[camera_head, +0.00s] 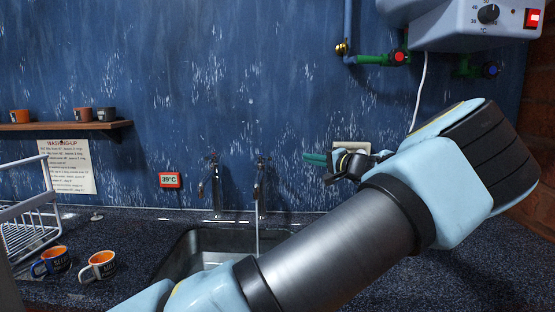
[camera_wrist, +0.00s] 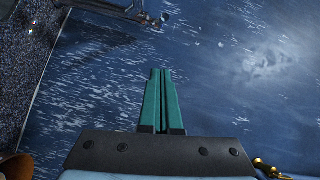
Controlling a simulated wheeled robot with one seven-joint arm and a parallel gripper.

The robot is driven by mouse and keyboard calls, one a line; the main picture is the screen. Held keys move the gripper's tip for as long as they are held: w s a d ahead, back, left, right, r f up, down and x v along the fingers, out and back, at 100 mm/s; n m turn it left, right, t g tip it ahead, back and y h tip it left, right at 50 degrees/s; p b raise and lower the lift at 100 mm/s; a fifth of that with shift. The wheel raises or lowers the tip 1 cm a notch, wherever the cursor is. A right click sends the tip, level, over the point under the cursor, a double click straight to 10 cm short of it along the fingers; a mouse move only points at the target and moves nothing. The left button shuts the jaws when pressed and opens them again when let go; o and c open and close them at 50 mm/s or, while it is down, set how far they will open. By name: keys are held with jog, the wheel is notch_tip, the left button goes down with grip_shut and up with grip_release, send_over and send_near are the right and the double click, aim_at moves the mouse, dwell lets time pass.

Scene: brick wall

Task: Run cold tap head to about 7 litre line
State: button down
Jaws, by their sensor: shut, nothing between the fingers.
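Two chrome taps stand behind the sink, a left tap (camera_head: 214,185) and a right tap (camera_head: 261,185). A thin stream of water (camera_head: 257,238) falls from the right tap into the sink (camera_head: 180,250). I cannot tell from markings which tap is cold. My arm hides the front and right of the sink; no litre line is readable. My gripper (camera_head: 312,158) is right of the right tap, apart from it, near the blue wall. Its green fingers are shut and empty in the wrist view (camera_wrist: 160,90). Part of a tap (camera_wrist: 140,12) shows at the top there.
A red display (camera_head: 170,180) reads 39°C. A heater (camera_head: 480,22) with green-bodied valves (camera_head: 385,58) hangs upper right. A socket (camera_head: 352,147) is behind my gripper.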

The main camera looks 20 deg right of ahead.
jog(key=w+a+f+p, duration=0.1)
jog(key=w+a+p, duration=0.5)
jog(key=w+a, duration=0.1)
jog(key=shift+x, duration=0.85)
jog(key=shift+s, duration=0.1)
